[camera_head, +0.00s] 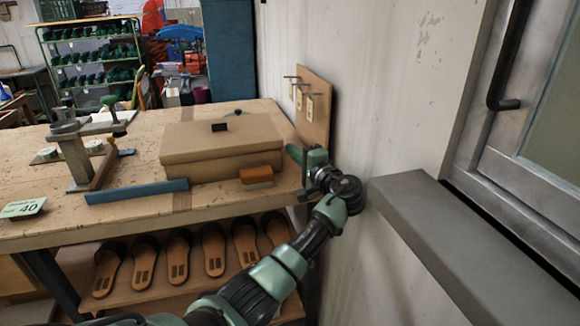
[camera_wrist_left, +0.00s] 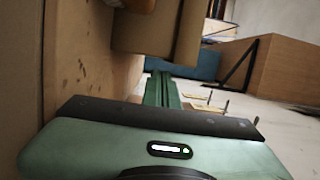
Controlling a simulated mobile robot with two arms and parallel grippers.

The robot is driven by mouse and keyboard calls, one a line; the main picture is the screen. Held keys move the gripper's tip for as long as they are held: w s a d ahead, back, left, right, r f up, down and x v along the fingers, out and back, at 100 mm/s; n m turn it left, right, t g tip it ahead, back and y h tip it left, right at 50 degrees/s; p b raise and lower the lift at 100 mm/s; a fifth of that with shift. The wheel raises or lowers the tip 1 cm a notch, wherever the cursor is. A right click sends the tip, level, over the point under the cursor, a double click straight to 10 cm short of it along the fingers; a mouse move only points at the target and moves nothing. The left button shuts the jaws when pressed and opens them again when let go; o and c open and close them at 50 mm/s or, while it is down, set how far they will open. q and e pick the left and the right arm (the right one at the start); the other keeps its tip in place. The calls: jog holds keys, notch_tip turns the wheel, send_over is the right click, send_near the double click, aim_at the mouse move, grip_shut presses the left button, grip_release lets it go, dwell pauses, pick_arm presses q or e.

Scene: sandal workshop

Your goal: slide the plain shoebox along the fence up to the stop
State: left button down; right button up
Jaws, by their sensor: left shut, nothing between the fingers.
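A closed brown cardboard shoebox (camera_head: 221,149) lies flat on the workbench, with a small dark piece on its lid. A blue bar (camera_head: 137,190), which looks like the fence, lies along the bench's front, left of the box's near corner. A brown strip (camera_head: 104,168) runs back from it by a grey post; I cannot tell if it is the stop. My left gripper (camera_head: 292,152) is shut and empty by the box's right end; contact is unclear. Its green fingers (camera_wrist_left: 160,85) show in the left wrist view, with brown cardboard ahead (camera_wrist_left: 155,30). My right gripper is not in view.
A wooden brush (camera_head: 257,175) lies before the box. A pegboard with tags (camera_head: 314,105) stands behind my gripper by the wall. A clamp-like fixture (camera_head: 73,152) and a "40" sign (camera_head: 22,208) are at left. Sandals (camera_head: 178,256) line the lower shelf. A grey ledge (camera_head: 470,250) is at right.

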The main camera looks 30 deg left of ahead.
aim_at(275, 155)
pick_arm(q)
jog(key=shift+s+a+f+p, duration=0.2)
jog(key=shift+s+f+p, duration=0.05)
jog(key=shift+p, duration=0.25)
jog(key=shift+s+a, duration=0.15)
jog(key=shift+s, duration=0.1)
jog(key=shift+s+a+p, duration=0.9)
jog(key=shift+s+a, duration=0.15)
jog(key=shift+s, duration=0.2)
jog(key=shift+s+a, duration=0.2)
jog(key=shift+w+d, duration=0.1)
